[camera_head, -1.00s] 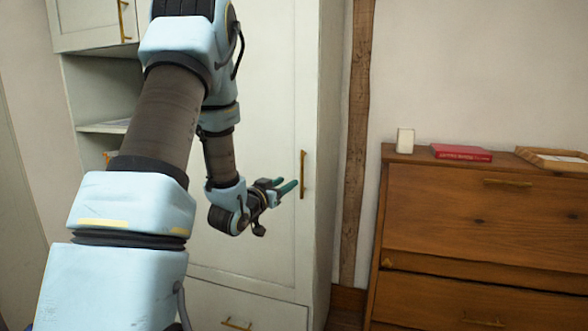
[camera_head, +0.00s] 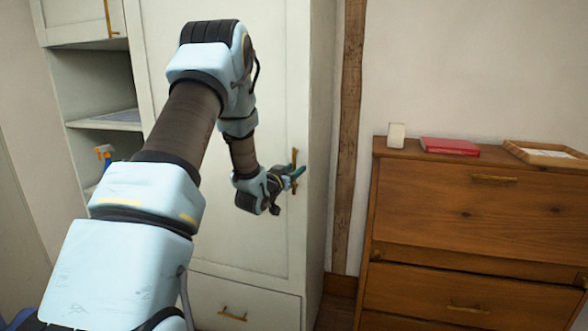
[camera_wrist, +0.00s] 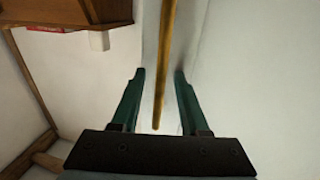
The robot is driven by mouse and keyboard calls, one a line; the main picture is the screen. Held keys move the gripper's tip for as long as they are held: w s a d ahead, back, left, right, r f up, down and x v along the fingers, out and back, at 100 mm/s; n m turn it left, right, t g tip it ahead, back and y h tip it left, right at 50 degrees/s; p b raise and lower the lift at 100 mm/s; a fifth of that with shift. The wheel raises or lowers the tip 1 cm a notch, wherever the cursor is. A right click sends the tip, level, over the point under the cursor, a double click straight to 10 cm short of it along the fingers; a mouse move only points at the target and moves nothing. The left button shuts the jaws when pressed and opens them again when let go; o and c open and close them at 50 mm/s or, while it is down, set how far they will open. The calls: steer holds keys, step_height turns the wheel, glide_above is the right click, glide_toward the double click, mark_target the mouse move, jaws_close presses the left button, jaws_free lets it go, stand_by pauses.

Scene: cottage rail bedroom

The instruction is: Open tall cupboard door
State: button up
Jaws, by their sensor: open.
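The tall cupboard door (camera_head: 268,95) is a pale cream panel and looks shut. Its brass bar handle (camera_head: 294,160) runs vertically near the door's right edge, partly hidden by my gripper (camera_head: 294,171). In the wrist view the handle (camera_wrist: 166,65) comes down between the two green fingers of my gripper (camera_wrist: 159,80), with a gap on each side. The fingers are apart, and I see no contact with the handle.
A wooden bureau (camera_head: 470,218) stands to the right, with a white block (camera_head: 396,135), a red book (camera_head: 450,146) and a tray (camera_head: 548,153) on top. Open shelves (camera_head: 105,122) are at left. A drawer (camera_head: 235,307) lies below the door.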

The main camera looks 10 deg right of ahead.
jaws_close()
stand_by(1.4)
